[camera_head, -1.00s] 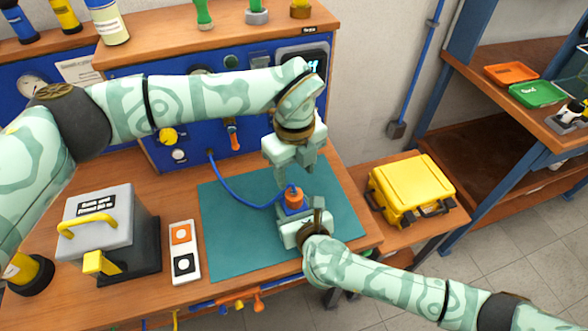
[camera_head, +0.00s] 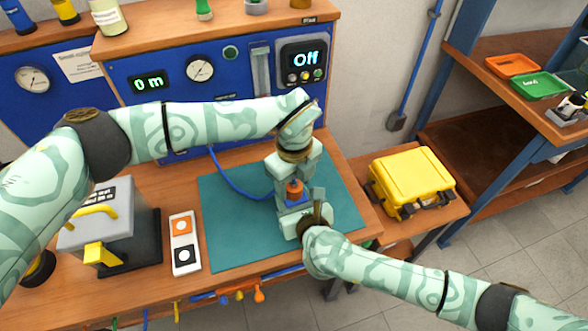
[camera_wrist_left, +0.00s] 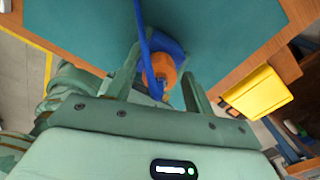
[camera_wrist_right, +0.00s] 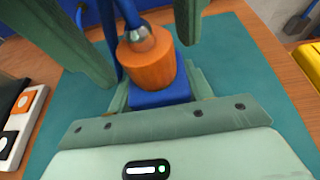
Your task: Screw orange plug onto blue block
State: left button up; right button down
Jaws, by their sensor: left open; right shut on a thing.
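The orange plug (camera_head: 294,188) sits upright on top of the blue block (camera_head: 290,204), over the teal mat (camera_head: 225,235). A blue hose ends in a metal fitting at the plug's top, clear in the right wrist view. My left gripper (camera_head: 293,181) is open, pointing down, with its fingers on either side of the plug. In the left wrist view the plug (camera_wrist_left: 165,72) shows between the spread fingers, with gaps. My right gripper (camera_head: 291,215) is shut on the blue block, low over the mat. The block (camera_wrist_right: 160,96) partly hides its fingers in the right wrist view.
A blue panel with displays (camera_head: 303,60) stands behind. A grey box with a yellow handle (camera_head: 97,211) and a white two-button switch (camera_head: 184,244) are left of the mat. A yellow case (camera_head: 412,180) lies at right. The mat's left part is clear.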

pick_arm(q)
jog(key=shift+f, duration=0.55)
jog(key=c, duration=1)
jog(key=m, duration=0.4)
jog(key=shift+m, duration=0.3)
jog(key=m, duration=0.5)
jog(key=shift+m, duration=0.4)
jog(key=o, duration=1.1)
